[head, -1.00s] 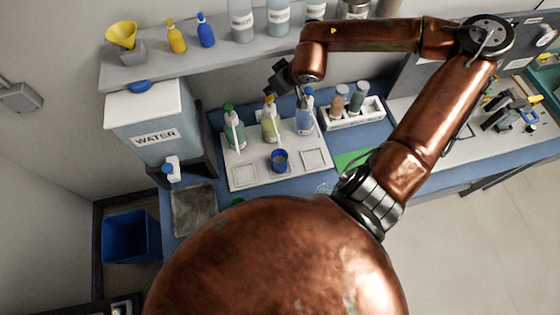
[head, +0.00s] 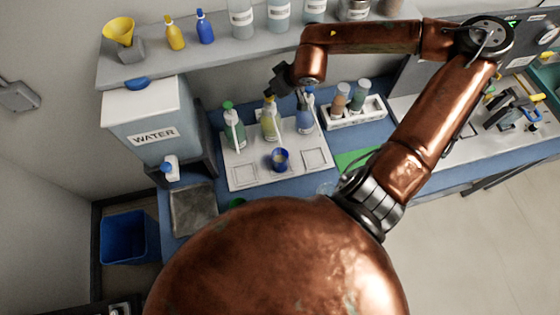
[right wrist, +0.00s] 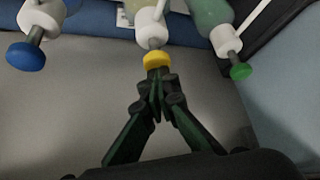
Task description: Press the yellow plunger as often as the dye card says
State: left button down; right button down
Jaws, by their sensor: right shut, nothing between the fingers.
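The yellow-topped pump bottle (head: 269,126) stands between a green-topped bottle (head: 234,131) and a blue-topped bottle (head: 304,119) on a white tray (head: 243,178). A blue cup (head: 280,160) stands in front of the yellow one. My right gripper (head: 272,91) is above the yellow-topped bottle. In the right wrist view its shut, empty fingers (right wrist: 157,78) are at the yellow plunger (right wrist: 156,60), seemingly touching it. The blue plunger (right wrist: 26,56) and green plunger (right wrist: 240,71) are on either side. I cannot make out a readable dye card. My left gripper is out of view.
A water tank (head: 153,130) stands left of the tray. A white rack (head: 357,115) with small bottles stands to the right. A shelf (head: 230,56) with bottles runs behind. A blue bin (head: 130,238) is at lower left. A green sheet (head: 354,160) lies right of the tray.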

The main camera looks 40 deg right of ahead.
jog(key=shift+f+b, duration=0.6)
jog(key=shift+f, duration=0.4)
jog(key=shift+r, duration=0.15)
jog(key=shift+r+p, duration=1.45)
jog(key=shift+r, duration=0.35)
jog(key=shift+r, duration=0.1)
jog(key=shift+r+p, duration=1.95)
jog(key=shift+r, duration=0.55)
jog(key=shift+f, duration=0.1)
